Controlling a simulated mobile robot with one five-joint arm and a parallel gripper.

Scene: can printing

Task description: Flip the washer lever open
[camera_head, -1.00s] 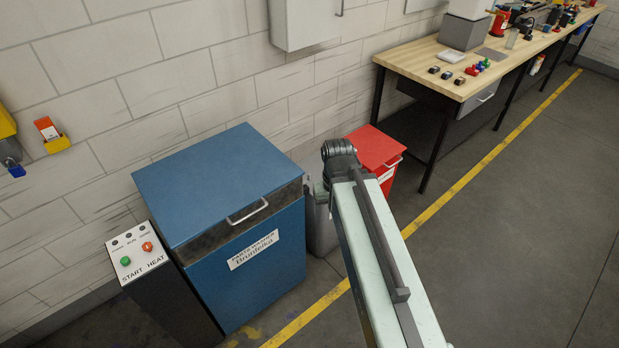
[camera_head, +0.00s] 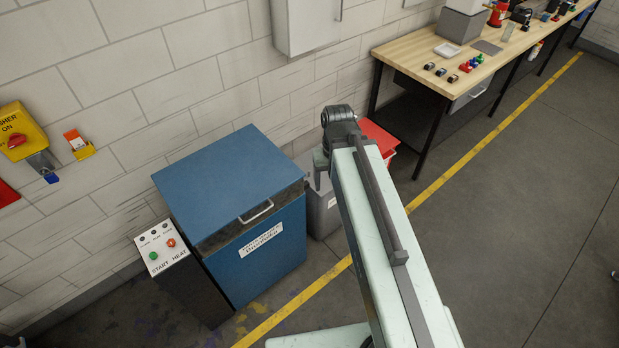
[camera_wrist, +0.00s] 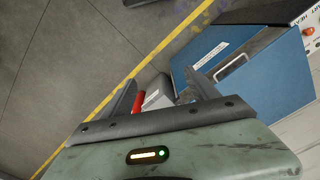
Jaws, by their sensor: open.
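A yellow wall box (camera_head: 25,128) is at the left edge of the head view, with a red knob and lettering that partly reads "SHER ON". A grey lever (camera_head: 40,160) with a blue tip hangs from its lower side, pointing down to the right. The blue parts washer (camera_head: 228,178) stands on the floor with its lid down and a handle at the front. My gripper (camera_wrist: 165,90) is open, with nothing between its fingers. In the head view it is right of the washer, far from the yellow box, and partly hidden by my arm.
A START/HEAT panel (camera_head: 163,246) stands at the washer's left. A small orange-and-yellow holder (camera_head: 78,145) is on the wall. A wooden workbench (camera_head: 400,50) stands at the back.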

